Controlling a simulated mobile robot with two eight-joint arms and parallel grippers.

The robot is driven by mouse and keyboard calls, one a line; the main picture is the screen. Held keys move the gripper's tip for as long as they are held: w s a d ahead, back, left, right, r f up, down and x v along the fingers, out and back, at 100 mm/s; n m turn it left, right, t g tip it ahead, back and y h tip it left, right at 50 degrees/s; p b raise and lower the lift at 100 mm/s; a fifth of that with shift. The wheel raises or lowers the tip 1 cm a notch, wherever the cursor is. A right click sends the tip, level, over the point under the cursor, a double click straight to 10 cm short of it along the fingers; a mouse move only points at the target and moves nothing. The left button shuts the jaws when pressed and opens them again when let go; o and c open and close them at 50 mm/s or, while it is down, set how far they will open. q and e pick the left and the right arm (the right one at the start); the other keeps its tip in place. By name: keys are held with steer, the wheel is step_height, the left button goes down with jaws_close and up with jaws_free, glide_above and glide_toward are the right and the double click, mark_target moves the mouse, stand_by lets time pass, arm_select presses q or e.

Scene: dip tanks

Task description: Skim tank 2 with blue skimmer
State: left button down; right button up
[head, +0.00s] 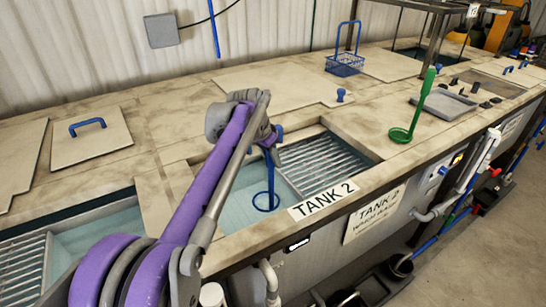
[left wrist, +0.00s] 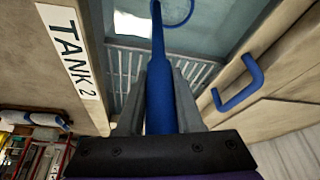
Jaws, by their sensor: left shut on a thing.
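My left gripper (head: 269,143) is over the open tank 2 (head: 227,205), which holds water and a ribbed grating. It is shut on the handle of the blue skimmer (head: 266,201), whose ring hangs down over the water left of the grating. I cannot tell whether the ring touches the water. In the left wrist view the blue skimmer (left wrist: 158,95) runs between the two fingers (left wrist: 158,80), and its ring is partly cut off at the top. The TANK 2 label (head: 323,200) is on the front rim. My right gripper is not in view.
A green ladle-like tool (head: 400,135) and a grey tray (head: 443,104) are on the counter to the right. A blue basket (head: 344,66) stands behind. Another open tank (head: 85,237) is at left. A lid with a blue handle (left wrist: 238,88) is beside tank 2.

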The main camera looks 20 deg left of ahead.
arm_select(q)
steer(key=s+a, duration=0.4)
steer(key=s, duration=1)
steer(key=shift+s+a+b, duration=0.2)
steer(key=shift+s+b, duration=0.05)
steer(key=shift+b, duration=0.2)
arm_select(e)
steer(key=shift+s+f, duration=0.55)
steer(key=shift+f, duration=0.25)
arm_select(q)
step_height(320, 180, up, 15)
steer(key=p, duration=0.1)
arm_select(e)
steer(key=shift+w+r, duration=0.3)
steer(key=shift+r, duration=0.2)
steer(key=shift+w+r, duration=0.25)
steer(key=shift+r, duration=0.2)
